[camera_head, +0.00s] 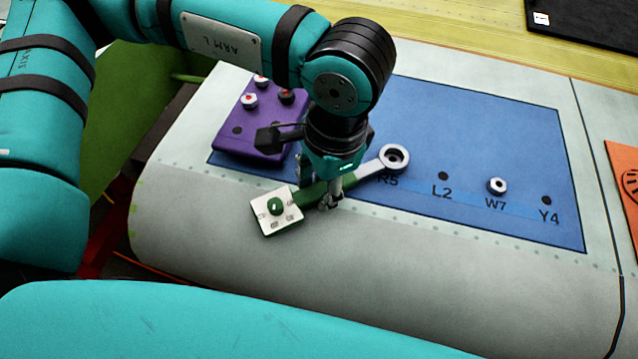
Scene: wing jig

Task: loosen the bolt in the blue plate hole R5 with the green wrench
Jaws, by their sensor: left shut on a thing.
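My left gripper (333,200) is shut on the green wrench (316,192) by its green handle, over the front edge of the blue plate (480,125). The wrench has a grey ring head (394,158) at its right end and a white square tag with a green knob (275,210) at its left end. The ring lies over the spot just above the label R5, which is partly covered. Something shows inside the ring, but I cannot tell if the ring is seated around a bolt. My right gripper is not in view.
The blue plate has empty holes at L2 (443,176) and Y4 (547,200) and a bolt at W7 (497,186). A purple block (236,131) with several bolts stands left of the gripper. An orange panel (622,185) lies at the right edge.

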